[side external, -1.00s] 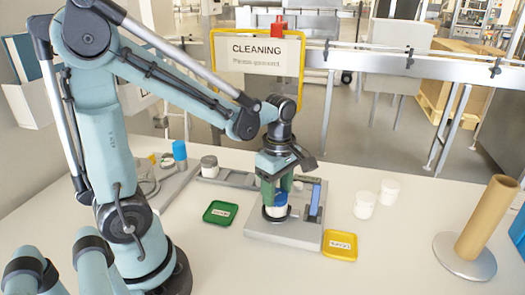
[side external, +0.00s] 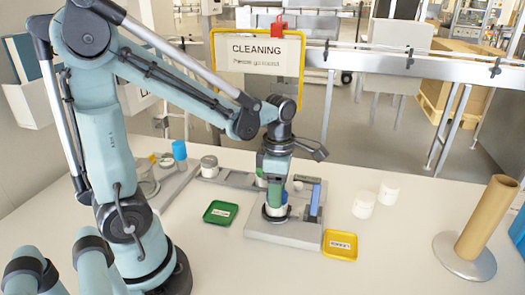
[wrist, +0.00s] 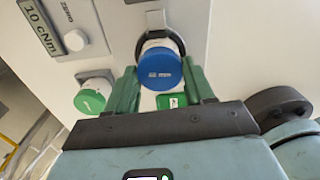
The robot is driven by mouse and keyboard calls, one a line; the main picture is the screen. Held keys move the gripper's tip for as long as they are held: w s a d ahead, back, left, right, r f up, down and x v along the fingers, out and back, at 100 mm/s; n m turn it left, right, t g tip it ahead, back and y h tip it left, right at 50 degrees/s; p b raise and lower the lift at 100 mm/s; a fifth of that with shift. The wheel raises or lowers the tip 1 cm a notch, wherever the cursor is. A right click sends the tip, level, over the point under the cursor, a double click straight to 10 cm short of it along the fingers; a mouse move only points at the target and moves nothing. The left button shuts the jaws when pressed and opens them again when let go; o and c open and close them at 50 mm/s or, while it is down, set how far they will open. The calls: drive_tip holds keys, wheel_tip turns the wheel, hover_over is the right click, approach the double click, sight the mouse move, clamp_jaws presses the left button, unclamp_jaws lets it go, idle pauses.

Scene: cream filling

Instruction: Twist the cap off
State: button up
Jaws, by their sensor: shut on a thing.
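A white jar (side external: 274,212) with a blue cap (wrist: 160,72) stands upright in a dark ring holder (wrist: 157,42) on the grey fixture (side external: 285,233). My gripper (wrist: 162,80) is shut on the blue cap, with one green finger on each side of it. In the side view my gripper (side external: 275,196) points straight down and its near finger hides most of the cap. I cannot tell whether the cap is loose on the jar.
A green-capped jar (wrist: 92,98) stands beside the fixture's display (wrist: 45,17), which reads 10 cNm. A green tray (side external: 220,212) lies left of the fixture and a yellow tray (side external: 340,245) right of it. White jars (side external: 376,198) and a brown roll (side external: 487,220) stand further right.

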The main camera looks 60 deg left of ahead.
drive_tip(key=o, duration=0.9)
drive_tip(key=m, duration=0.3)
drive_tip(key=shift+m, duration=1.4)
drive_tip(key=shift+m, duration=1.2)
drive_tip(key=m, duration=0.3)
